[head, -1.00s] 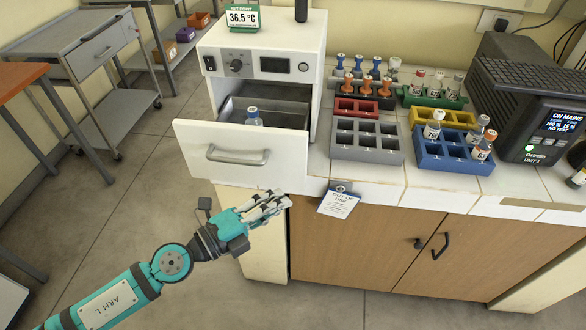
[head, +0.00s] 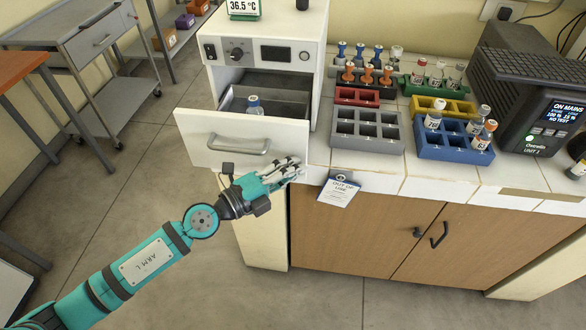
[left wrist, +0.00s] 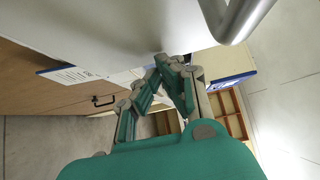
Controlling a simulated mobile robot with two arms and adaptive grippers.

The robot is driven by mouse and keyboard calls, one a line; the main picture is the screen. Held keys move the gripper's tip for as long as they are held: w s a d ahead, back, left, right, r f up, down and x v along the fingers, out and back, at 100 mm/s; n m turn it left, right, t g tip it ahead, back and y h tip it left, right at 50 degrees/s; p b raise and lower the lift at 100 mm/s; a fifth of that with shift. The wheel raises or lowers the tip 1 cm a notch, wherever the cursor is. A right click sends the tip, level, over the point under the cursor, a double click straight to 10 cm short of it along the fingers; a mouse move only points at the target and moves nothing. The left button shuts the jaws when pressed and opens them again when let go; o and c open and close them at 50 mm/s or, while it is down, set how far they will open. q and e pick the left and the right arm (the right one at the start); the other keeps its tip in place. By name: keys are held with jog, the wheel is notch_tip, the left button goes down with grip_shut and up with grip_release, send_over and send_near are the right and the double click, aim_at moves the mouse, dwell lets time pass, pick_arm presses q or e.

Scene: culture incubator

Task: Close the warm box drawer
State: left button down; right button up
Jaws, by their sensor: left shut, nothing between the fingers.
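The warm box (head: 268,28) is a white cabinet on the counter with a dial and a small display. Its drawer (head: 205,128) stands pulled out, with a bar handle (head: 238,149) on its white front. In the left wrist view the shut fingers (left wrist: 172,66) are close to a white surface, with the handle (left wrist: 236,18) at upper right.
Several vial racks stand right of the box, including a grey rack (head: 367,130) and a blue rack (head: 453,145). An "out of use" tag (head: 339,190) hangs at the counter edge. A grey trolley (head: 75,40) stands at the left; the floor before it is clear.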

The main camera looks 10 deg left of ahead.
pick_arm(q)
jog(key=shift+w, duration=0.6)
jog(key=w+b, duration=0.1)
jog(key=w, duration=0.4)
jog(key=w+b, duration=0.2)
jog(key=w, duration=0.4)
jog(key=w+b, duration=0.1)
jog(key=w, duration=0.4)
jog(key=shift+w+d, duration=0.15)
jog(key=shift+d, duration=0.15)
jog(key=shift+w+r, duration=0.1)
jog(key=shift+w, duration=0.15)
jog(key=shift+a, duration=0.1)
